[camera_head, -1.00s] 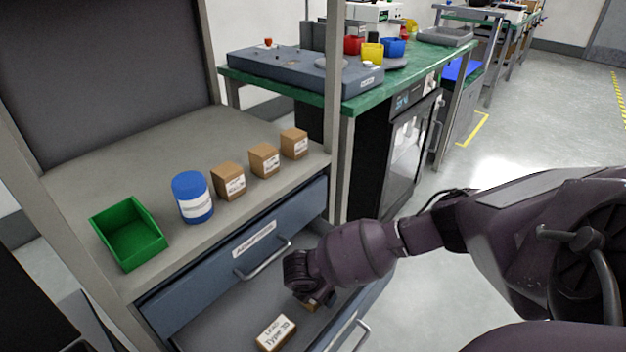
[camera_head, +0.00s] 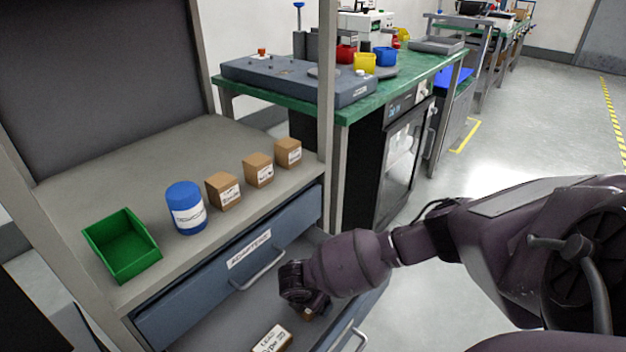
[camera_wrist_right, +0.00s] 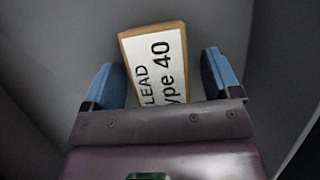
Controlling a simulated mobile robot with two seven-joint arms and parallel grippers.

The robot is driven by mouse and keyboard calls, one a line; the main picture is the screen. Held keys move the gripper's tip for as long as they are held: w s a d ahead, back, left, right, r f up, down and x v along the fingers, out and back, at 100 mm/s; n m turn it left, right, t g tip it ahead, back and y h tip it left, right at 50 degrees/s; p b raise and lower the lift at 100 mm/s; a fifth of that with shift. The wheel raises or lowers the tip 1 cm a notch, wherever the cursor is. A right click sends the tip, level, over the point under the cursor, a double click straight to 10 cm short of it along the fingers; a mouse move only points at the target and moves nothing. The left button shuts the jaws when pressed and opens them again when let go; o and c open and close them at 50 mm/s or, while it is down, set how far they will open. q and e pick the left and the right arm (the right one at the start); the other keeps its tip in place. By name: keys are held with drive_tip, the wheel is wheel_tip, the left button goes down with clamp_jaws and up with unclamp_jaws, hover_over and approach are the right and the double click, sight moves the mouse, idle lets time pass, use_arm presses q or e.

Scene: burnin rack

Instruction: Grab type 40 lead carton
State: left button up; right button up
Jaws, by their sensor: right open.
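The type 40 lead carton (camera_wrist_right: 155,68) is a small brown box with a white label reading LEAD Type 40. In the right wrist view it lies between the two blue fingers of my right gripper (camera_wrist_right: 164,85), which is open, with a gap visible on the right side. In the head view my right gripper (camera_head: 303,308) reaches down into the open drawer, and only a small brown part of the carton (camera_head: 312,312) shows beside it. Another carton (camera_head: 271,339) labelled LEAD, apparently type 30, lies in the drawer to the left. My left gripper is not in view.
Above the open drawer is a drawer labelled ADAPTERS (camera_head: 249,250). The shelf (camera_head: 95,183) holds a green bin (camera_head: 121,260), a blue jar (camera_head: 186,214) and three brown boxes (camera_head: 258,171). A rack post (camera_head: 327,110) stands behind the gripper. A green workbench (camera_head: 345,115) stands beyond.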

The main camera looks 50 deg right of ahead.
drive_tip(key=c, duration=1)
drive_tip(key=shift+c, duration=0.2)
